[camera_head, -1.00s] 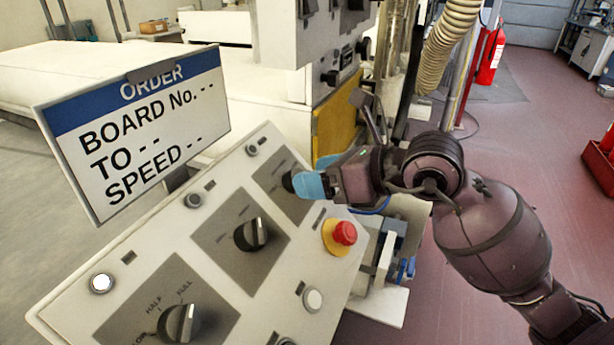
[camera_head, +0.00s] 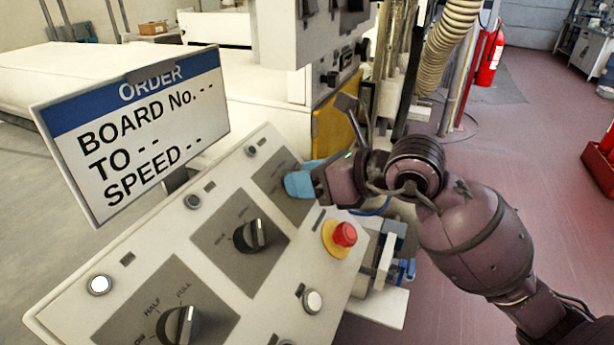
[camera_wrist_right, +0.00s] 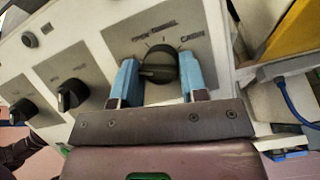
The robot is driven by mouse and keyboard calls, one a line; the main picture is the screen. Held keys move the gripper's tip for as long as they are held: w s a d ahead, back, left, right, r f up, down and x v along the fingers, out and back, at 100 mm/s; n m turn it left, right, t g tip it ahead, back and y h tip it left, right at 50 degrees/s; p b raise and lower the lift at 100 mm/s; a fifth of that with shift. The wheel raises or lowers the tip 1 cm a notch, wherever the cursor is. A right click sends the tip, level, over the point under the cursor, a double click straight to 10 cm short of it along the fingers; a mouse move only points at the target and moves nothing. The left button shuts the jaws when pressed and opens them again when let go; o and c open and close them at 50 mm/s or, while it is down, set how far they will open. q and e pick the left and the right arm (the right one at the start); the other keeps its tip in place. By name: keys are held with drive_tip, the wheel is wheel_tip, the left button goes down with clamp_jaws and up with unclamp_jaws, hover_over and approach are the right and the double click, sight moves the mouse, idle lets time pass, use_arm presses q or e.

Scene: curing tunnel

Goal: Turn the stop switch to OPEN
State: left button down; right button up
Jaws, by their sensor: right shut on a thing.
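The sloped control panel (camera_head: 222,281) carries three black rotary knobs. My right gripper (camera_head: 300,182), with blue fingers, is at the far knob (camera_wrist_right: 158,66) and shut on it. In the right wrist view one finger lies on each side of this knob, and its grip bar lies about level. Its labels seem to include TUNNEL and CABIN; the first word is unclear. The middle knob (camera_head: 250,236) and the near knob (camera_head: 178,325), marked HALF and FULL, stand free. I cannot read which knob is the stop switch. My left gripper is not in view.
A red mushroom button (camera_head: 345,234) on a yellow base sits close beside my right gripper. A white order sign (camera_head: 135,135) stands behind the panel. A machine housing (camera_head: 285,35) and a yellow plate (camera_head: 333,125) are behind. Open floor lies to the right.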

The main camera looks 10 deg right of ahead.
drive_tip(key=shift+s+r+m+t+p, duration=0.1)
drive_tip(key=shift+r+m+t+p, duration=0.25)
drive_tip(key=shift+m+p, duration=0.7)
drive_tip(key=m+h+p, duration=0.1)
drive_tip(key=m+p, duration=0.1)
drive_tip(key=p, duration=0.2)
drive_tip(key=shift+r+t, duration=0.15)
drive_tip(key=shift+t, duration=0.2)
drive_tip(key=m+p, duration=0.1)
drive_tip(key=p, duration=0.1)
drive_tip(key=m+h+p, duration=0.1)
drive_tip(key=m+p, duration=0.1)
drive_tip(key=m+h+p, duration=0.1)
drive_tip(key=m, duration=0.1)
drive_tip(key=shift+a+f+t+p, duration=0.15)
drive_tip(key=shift+f+t+p, duration=0.15)
drive_tip(key=shift+p, duration=0.1)
drive_tip(key=shift+f+m+h+p, duration=0.1)
drive_tip(key=shift+m+h+p, duration=0.3)
drive_tip(key=shift+m+p, duration=0.15)
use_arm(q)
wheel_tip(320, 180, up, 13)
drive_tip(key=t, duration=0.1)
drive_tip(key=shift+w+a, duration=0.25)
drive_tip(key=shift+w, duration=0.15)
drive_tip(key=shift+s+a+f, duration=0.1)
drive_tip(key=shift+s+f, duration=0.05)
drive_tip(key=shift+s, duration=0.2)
use_arm(e)
drive_tip(key=shift+f, duration=0.1)
